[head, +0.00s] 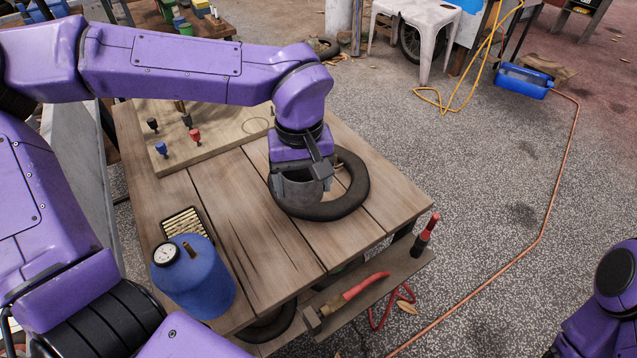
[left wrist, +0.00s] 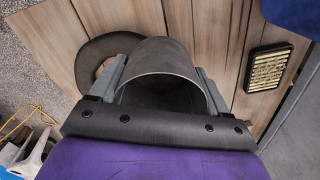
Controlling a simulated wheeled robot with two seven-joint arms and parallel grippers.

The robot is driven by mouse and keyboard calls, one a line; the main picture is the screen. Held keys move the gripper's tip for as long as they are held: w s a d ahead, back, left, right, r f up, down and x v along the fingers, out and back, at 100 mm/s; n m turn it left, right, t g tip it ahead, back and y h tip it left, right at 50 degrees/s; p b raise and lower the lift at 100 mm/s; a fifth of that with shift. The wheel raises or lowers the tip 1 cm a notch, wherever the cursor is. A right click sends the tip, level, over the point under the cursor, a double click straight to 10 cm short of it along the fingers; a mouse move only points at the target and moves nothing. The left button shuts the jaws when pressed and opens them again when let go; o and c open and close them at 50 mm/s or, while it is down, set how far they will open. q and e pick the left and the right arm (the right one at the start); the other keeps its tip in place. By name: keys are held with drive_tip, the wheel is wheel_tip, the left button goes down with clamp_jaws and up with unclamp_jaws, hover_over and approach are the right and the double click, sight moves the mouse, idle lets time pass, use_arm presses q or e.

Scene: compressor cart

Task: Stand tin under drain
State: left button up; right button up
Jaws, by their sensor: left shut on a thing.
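My left gripper (head: 303,180) is shut on a grey tin (head: 298,194), over the black ring on the wooden cart top. In the left wrist view the tin (left wrist: 168,60) lies between the two fingers of the left gripper (left wrist: 161,86), its open round mouth facing the camera. I cannot tell whether the tin touches the boards. The blue tank (head: 205,290), with a white dial and a brass fitting on top, stands at the cart's near left, well apart from the tin. No drain can be made out on the tank's visible side. My right gripper is out of view.
The black ring (head: 355,193) lies flat around or behind the tin. A slatted brass-coloured block (head: 181,222) sits beside the tank. A board with coloured knobs (head: 160,149) is at the back left. The middle boards are clear.

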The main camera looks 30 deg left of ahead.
use_arm(q)
drive_tip(key=w+f, duration=0.3)
drive_tip(key=w+a+f, duration=0.1)
drive_tip(key=w+f, duration=0.6)
drive_tip(key=shift+w+a+f, duration=0.2)
drive_tip(key=shift+w+f, duration=0.2)
drive_tip(key=shift+f, duration=0.45)
drive_tip(key=o, duration=1)
drive_tip(key=shift+f, duration=0.1)
